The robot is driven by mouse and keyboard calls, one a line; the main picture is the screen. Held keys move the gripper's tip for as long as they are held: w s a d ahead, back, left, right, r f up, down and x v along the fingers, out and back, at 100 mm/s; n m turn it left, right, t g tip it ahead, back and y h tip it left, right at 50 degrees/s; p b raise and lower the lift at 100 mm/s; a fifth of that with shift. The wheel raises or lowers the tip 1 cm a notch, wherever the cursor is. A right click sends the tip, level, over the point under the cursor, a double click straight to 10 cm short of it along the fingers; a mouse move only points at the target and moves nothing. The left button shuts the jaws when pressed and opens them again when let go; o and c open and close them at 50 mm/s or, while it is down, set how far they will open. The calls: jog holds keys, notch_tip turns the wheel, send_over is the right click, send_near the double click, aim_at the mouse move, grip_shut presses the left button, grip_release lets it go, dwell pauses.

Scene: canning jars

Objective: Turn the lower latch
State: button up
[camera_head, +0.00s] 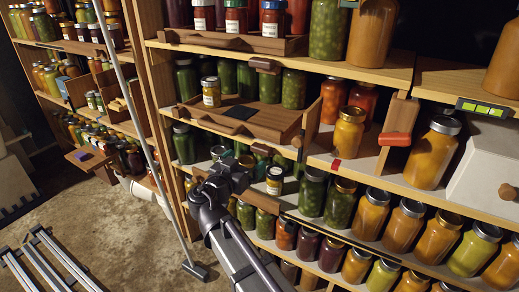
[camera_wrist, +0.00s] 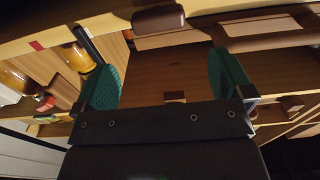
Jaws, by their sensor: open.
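My gripper (camera_head: 238,155) is at the middle shelves in the head view, just below the front of a wooden tray. In the wrist view its two green-padded fingers (camera_wrist: 165,80) stand wide apart with nothing between them. A rounded brown wooden latch (camera_wrist: 158,18) shows beyond the fingertips, near the top of the wrist view, apart from both fingers. In the head view, what looks like the lower latch (camera_head: 262,149) is on the shelf edge beside my gripper, partly hidden. An upper wooden latch (camera_head: 265,65) sits on the shelf edge above.
A small dark-lidded jar (camera_head: 274,180) stands right of my gripper, with several jars below. An orange-filled jar (camera_head: 348,132) stands further right. A brown handle bar (camera_wrist: 270,42) crosses the wrist view's upper right.

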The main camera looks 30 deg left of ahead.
aim_at(259, 149)
jog(key=w, duration=0.8)
jog(key=shift+w+d, duration=0.1)
jog(key=shift+w, duration=0.05)
jog(key=c, duration=0.9)
